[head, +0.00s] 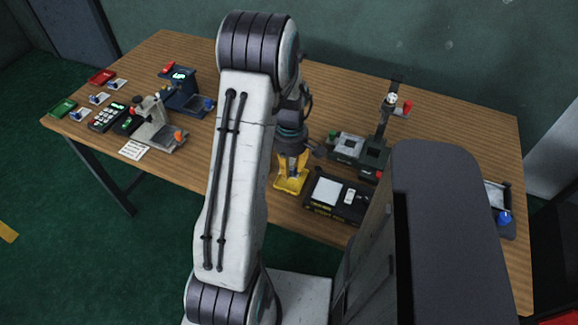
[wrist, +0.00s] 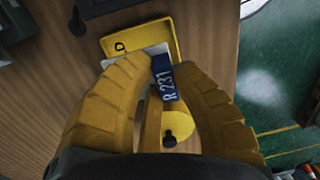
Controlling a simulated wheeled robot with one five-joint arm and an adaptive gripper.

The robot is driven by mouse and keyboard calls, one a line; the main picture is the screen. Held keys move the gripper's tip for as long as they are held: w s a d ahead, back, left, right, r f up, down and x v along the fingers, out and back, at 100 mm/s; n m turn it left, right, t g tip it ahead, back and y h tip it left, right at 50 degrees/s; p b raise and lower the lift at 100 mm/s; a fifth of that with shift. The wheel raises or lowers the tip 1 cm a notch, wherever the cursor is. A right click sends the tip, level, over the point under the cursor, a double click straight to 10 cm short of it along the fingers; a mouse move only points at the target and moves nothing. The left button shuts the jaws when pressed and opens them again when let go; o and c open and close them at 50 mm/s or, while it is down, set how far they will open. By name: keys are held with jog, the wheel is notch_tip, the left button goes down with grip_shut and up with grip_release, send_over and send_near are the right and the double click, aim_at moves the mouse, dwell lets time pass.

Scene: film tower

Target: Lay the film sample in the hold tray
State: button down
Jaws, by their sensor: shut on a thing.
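My gripper (wrist: 161,68) is shut on a blue tab marked "R 231" (wrist: 168,88), which I take to be the film sample's handle. A pale sheet (wrist: 120,58) shows beside the fingertips and is partly hidden by them; it seems to be the film. A yellow tray (wrist: 175,35) lies just past the fingertips, with a black letter "D" showing on it. The pale sheet overlaps the tray, but I cannot tell whether it rests there. In the head view, the yellow tray (head: 290,184) is under my gripper near the table's front edge.
A black unit with a pale panel (head: 340,197) stands close right of the tray. A grey device and a post stand (head: 384,130) are behind it. A blue display device (head: 182,92), a grey press (head: 157,130) and a keypad (head: 107,117) stand left. Bare wood lies between.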

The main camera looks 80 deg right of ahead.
aim_at(289, 185)
jog(key=shift+f+b, duration=0.6)
jog(key=shift+f, duration=1)
jog(key=shift+f+b, duration=0.75)
jog(key=shift+b, duration=0.15)
jog(key=shift+f+b, duration=0.2)
jog(key=shift+b, duration=0.15)
jog(key=shift+c, duration=2.3)
grip_release()
jog(key=shift+r, duration=0.2)
jog(key=shift+r+p, duration=2.55)
jog(key=shift+r, duration=0.8)
